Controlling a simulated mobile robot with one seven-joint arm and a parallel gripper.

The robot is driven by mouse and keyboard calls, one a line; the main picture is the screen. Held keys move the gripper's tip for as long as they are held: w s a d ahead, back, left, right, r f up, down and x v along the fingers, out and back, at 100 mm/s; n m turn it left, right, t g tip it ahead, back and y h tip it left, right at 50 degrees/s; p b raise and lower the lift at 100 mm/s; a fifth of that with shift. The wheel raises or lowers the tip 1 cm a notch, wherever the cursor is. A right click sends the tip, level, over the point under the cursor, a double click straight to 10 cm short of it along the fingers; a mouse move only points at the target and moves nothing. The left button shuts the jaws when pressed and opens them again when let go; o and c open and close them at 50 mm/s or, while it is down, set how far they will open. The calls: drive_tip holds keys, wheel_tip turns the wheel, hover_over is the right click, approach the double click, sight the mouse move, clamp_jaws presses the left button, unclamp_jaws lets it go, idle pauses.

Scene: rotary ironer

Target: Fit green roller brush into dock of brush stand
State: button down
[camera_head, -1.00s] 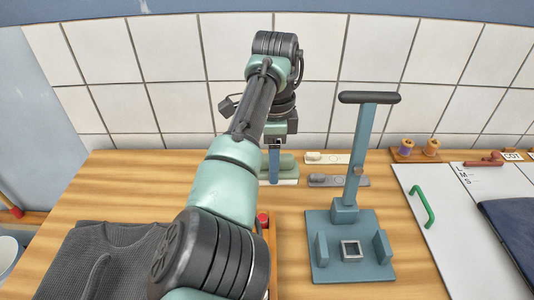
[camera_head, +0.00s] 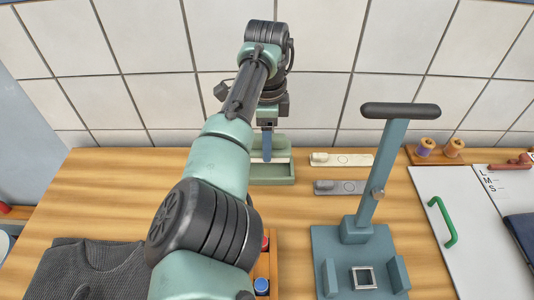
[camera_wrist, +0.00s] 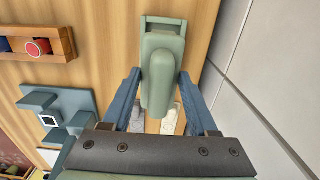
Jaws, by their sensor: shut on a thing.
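The green roller brush (camera_wrist: 160,75) is a long rounded green body in the wrist view. It lies along a green tray (camera_wrist: 162,22), whose far end shows beyond it; I cannot tell whether it is lifted clear. My gripper (camera_wrist: 159,72) has its blue fingers on both sides of the brush, shut on it. In the head view my gripper (camera_head: 267,155) points down at the green tray (camera_head: 272,181) by the wall.
A white brush-like tool (camera_head: 342,159) and a grey one (camera_head: 340,187) lie between tray and stand. A wooden box (camera_head: 266,268) with coloured caps and a dark folded garment (camera_head: 85,270) are nearer. The tiled wall (camera_head: 330,90) stands close behind my gripper.

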drive_tip(key=shift+f, duration=2.3)
drive_tip(key=shift+f, duration=0.15)
drive_tip(key=shift+c, duration=0.9)
unclamp_jaws()
wheel_tip(320, 180, up, 12)
drive_tip(key=shift+r, duration=0.2)
